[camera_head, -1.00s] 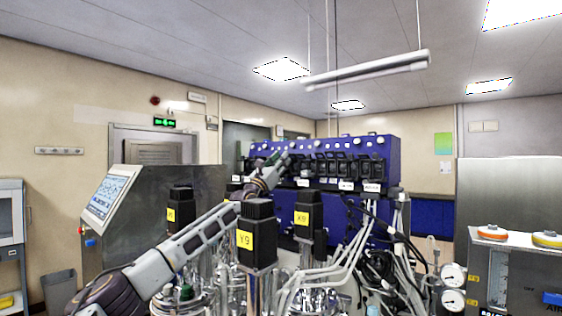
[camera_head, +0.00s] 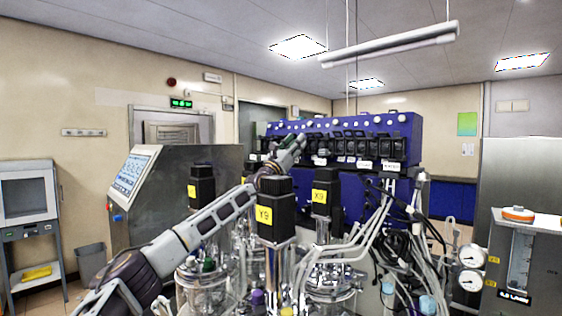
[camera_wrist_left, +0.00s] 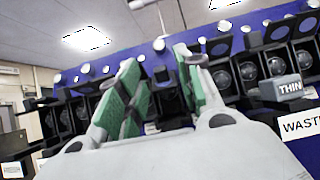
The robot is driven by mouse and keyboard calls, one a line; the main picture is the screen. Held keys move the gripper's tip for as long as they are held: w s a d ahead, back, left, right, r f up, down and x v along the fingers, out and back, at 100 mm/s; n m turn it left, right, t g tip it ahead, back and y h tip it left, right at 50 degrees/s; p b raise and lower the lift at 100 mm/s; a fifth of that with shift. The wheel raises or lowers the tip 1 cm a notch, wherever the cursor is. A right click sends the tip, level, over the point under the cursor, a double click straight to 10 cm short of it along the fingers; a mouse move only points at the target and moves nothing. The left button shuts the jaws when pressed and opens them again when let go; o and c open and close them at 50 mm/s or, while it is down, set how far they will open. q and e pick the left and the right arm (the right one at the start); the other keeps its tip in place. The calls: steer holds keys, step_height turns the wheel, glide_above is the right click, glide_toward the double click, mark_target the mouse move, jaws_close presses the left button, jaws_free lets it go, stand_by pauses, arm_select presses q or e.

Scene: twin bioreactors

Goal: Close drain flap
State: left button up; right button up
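A blue pump unit (camera_head: 300,190) carries a row of black pump heads (camera_head: 350,150) with flaps along its upper front. In the left wrist view, several black flaps (camera_wrist_left: 280,30) stick out above round pump rollers (camera_wrist_left: 277,66). I cannot tell which one is the drain flap; no drain label is readable. My left gripper (camera_head: 298,143) is at the left part of the row. In its wrist view the green-padded fingers (camera_wrist_left: 157,60) are apart, with a dark pump head (camera_wrist_left: 168,98) behind the gap. Nothing is visibly held. My right gripper is out of view.
A white label (camera_wrist_left: 300,124) reading WASTE and a grey block (camera_wrist_left: 288,88) are right of the fingers. Black motors marked Y9 (camera_head: 275,200) and X9 (camera_head: 325,185) stand on glass vessels below my left arm. Tubes and cables (camera_head: 395,240) hang at the right.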

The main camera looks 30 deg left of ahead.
arm_select(q)
steer(key=v, duration=1)
stand_by(0.5)
steer(key=shift+f, duration=0.1)
stand_by(0.3)
